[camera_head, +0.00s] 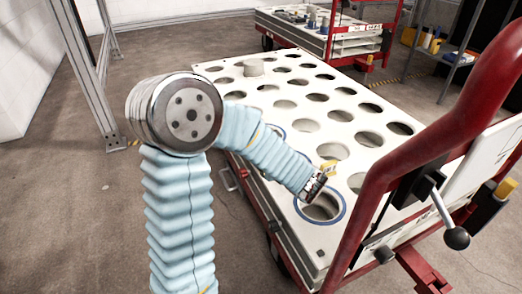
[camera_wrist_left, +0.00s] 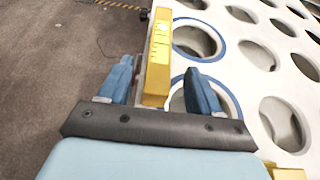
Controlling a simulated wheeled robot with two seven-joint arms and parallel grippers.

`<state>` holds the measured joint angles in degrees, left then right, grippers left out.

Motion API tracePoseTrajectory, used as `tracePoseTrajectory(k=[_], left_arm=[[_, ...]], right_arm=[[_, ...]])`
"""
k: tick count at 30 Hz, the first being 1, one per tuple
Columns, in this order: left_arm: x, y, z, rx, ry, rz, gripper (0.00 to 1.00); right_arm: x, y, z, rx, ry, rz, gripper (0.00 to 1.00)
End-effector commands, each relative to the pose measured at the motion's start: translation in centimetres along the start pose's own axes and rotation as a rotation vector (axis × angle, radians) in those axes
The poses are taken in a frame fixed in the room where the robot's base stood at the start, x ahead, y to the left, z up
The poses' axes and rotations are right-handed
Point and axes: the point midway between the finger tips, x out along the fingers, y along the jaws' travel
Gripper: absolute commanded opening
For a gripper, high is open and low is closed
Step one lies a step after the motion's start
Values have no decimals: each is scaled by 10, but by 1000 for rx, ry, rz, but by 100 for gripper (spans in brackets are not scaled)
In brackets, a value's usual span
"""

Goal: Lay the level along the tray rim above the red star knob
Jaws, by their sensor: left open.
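The yellow level (camera_wrist_left: 158,58) shows in the left wrist view as a long bar with dark marks, along the near-left border of the white tray (camera_wrist_left: 250,88). My left gripper (camera_wrist_left: 158,82) is open, with one blue finger on each side of the level's near end. Small gaps show beside the bar. I cannot tell whether the level rests on the rim. My right gripper is not in view.
The tray has rows of round holes, some ringed in blue (camera_head: 340,212). A red tubular frame (camera_head: 395,170) rises at the right, with a black ball-ended lever (camera_head: 456,238). A second cart (camera_head: 300,32) stands behind. Open floor (camera_head: 70,220) lies at the left.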

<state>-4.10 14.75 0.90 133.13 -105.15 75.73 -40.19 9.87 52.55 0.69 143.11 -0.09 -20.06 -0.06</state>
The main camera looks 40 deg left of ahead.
Motion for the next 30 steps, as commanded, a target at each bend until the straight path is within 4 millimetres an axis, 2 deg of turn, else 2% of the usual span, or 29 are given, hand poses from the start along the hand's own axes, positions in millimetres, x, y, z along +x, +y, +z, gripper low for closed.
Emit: tracePoseTrajectory(k=[3, 6, 10, 15, 30], left_arm=[[-29, -1, 2, 1, -1, -4, 64], [-48, 0, 2, 0, -1, -3, 64], [-63, 0, 1, 0, -1, -2, 64], [-70, 0, 0, -1, 0, 0, 64], [-69, 0, 0, 0, 0, 1, 64]], right_arm=[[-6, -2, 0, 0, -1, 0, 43], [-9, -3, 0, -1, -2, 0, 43], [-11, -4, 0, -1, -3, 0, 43], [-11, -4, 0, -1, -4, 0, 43], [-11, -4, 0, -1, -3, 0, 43]])
